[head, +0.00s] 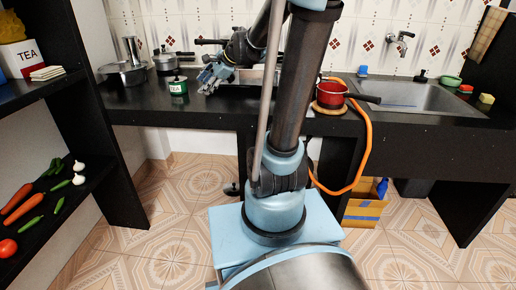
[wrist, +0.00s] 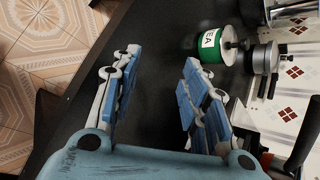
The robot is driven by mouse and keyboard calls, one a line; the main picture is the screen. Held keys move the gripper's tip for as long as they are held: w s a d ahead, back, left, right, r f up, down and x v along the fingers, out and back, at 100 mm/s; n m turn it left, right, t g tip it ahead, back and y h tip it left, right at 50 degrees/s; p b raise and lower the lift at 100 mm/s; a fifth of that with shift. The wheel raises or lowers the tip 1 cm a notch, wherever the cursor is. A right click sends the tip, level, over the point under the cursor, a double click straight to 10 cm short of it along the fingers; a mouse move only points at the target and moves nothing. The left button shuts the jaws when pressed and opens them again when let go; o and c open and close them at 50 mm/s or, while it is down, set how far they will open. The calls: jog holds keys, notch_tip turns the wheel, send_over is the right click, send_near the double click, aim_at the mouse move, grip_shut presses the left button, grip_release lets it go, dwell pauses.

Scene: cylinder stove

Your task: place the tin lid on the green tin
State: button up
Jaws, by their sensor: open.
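The green tin (head: 178,88) with a white TEA label stands upright on the black counter, left of my gripper (head: 207,82) in the head view. A dark knobbed tin lid (head: 178,78) appears to lie on top of it; how squarely it sits is too small to tell. In the wrist view the tin (wrist: 211,47) shows sideways beyond the fingers, with the lid (wrist: 230,45) at its upper end. My gripper (wrist: 158,62) is open and empty, its two padded fingers apart above the counter and clear of the tin.
Metal pots (head: 165,61) stand on the counter (head: 135,98) behind and left of the tin. A red pan (head: 331,94) sits right of my arm, near an orange hose (head: 368,140). A sink (head: 405,95) is farther right. Bare counter lies between my fingers.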

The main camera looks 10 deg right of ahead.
jog(key=s+d+f+n+g+h, duration=0.1)
jog(key=s+d+f+n, duration=0.3)
jog(key=s, duration=0.5)
jog(key=s+d+f+n+g+h, duration=0.1)
jog(key=s+d+f+n+h, duration=0.2)
jog(key=s, duration=0.7)
jog(key=s+d+f+n+g+h, duration=0.2)
jog(key=s+d+f+n+h, duration=0.1)
jog(key=s+d+f+n, duration=0.4)
jog(key=shift+s+d+f+n, duration=0.2)
jog(key=shift+s+f+n, duration=0.3)
jog(key=shift+s+n, duration=0.75)
